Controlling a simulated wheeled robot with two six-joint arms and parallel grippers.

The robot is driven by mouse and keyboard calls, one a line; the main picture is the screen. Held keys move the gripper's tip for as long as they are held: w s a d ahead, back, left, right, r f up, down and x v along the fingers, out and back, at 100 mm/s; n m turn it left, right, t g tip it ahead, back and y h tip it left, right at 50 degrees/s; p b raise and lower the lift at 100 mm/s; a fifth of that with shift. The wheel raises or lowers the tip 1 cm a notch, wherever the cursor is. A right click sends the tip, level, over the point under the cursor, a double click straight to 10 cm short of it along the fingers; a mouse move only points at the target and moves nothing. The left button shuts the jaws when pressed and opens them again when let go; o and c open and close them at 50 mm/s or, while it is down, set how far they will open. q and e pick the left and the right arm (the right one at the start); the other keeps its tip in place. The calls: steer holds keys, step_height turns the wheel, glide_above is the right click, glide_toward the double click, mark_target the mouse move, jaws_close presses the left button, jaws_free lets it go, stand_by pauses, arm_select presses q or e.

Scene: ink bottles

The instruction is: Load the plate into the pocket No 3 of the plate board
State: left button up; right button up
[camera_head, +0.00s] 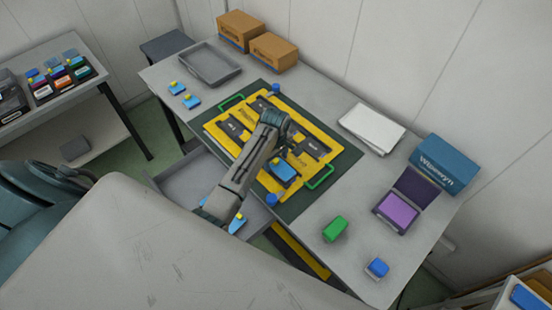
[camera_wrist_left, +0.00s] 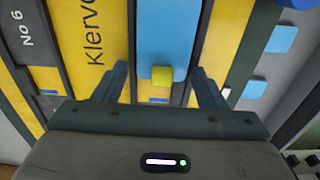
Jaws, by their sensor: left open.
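The yellow plate board (camera_head: 332,149) lies on a dark green mat on the table, with dark pockets in it. A blue plate (camera_head: 285,172) shows at the board's near right part. In the left wrist view a blue plate (camera_wrist_left: 166,40) with a yellow knob (camera_wrist_left: 162,76) lies in a dark strip beside the lettering. My left gripper (camera_wrist_left: 160,84) is open, with one finger on each side of the knob. In the head view its arm reaches over the board and partly hides it. A pocket marked No 6 shows at the wrist view's left; I cannot read a No 3 label.
Two loose blue plates (camera_head: 184,95) with yellow knobs lie beyond the board near a grey tray (camera_head: 209,64). White sheets (camera_head: 372,129), a purple pad (camera_head: 398,210), a green block (camera_head: 335,228) and a blue block (camera_head: 377,267) stand to the right.

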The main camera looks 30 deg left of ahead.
arm_select(q)
steer(key=shift+s+f, duration=0.35)
steer(key=shift+w+a+r, duration=0.1)
steer(key=shift+r, duration=0.45)
step_height(320, 180, up, 8)
steer(key=b, duration=0.3)
steer(key=shift+w, duration=0.15)
step_height(320, 180, up, 4)
steer(key=shift+f+p, duration=0.1)
steer(key=shift+p, duration=1.15)
